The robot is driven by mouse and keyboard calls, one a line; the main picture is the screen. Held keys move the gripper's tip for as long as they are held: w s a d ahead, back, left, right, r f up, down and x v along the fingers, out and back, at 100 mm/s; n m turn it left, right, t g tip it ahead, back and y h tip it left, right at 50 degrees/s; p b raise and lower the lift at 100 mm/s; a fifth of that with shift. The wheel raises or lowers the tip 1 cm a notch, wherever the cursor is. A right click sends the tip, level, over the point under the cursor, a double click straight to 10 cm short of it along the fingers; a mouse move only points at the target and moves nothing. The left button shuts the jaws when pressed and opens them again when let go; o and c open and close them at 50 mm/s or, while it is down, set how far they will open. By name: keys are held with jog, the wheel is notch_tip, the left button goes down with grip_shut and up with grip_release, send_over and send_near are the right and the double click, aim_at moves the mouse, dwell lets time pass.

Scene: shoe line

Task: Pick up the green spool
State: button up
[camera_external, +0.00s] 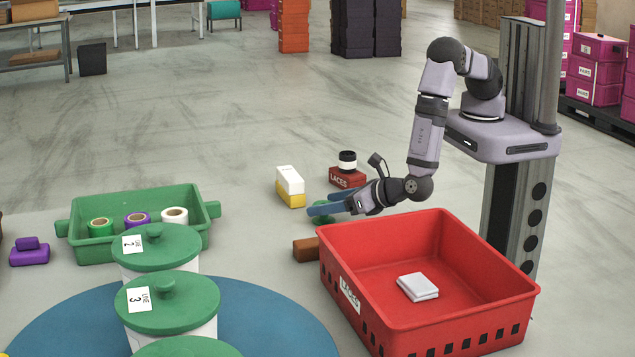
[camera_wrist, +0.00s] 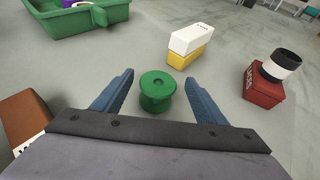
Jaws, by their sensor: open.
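The green spool (camera_wrist: 157,92) stands upright on the grey floor in the wrist view, between the two blue fingers of my gripper (camera_wrist: 160,95). A gap shows on each side of it, so the fingers appear apart from it. In the external view, the spool (camera_external: 323,211) is partly hidden behind the fingers of my gripper (camera_external: 325,207). My gripper is open and empty.
A yellow and white box (camera_external: 290,187) and a red laces box (camera_external: 347,177) with a black-and-white spool on top stand close by. A brown block (camera_external: 305,249) and a red crate (camera_external: 440,333) are nearer. A green tray (camera_external: 95,250) with several spools is left.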

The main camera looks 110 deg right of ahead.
jog(key=shift+f+x, duration=0.1)
jog(key=shift+x, duration=1.2)
jog(key=shift+f+x, duration=0.15)
jog(key=shift+x, duration=1.15)
jog(key=shift+a, duration=0.2)
jog(key=c, duration=1.1)
jog(key=shift+r, duration=0.15)
notch_tip(320, 180, up, 10)
jog(key=shift+w+f+p, duration=0.1)
jog(key=shift+f+p, duration=0.05)
jog(key=shift+p, duration=0.2)
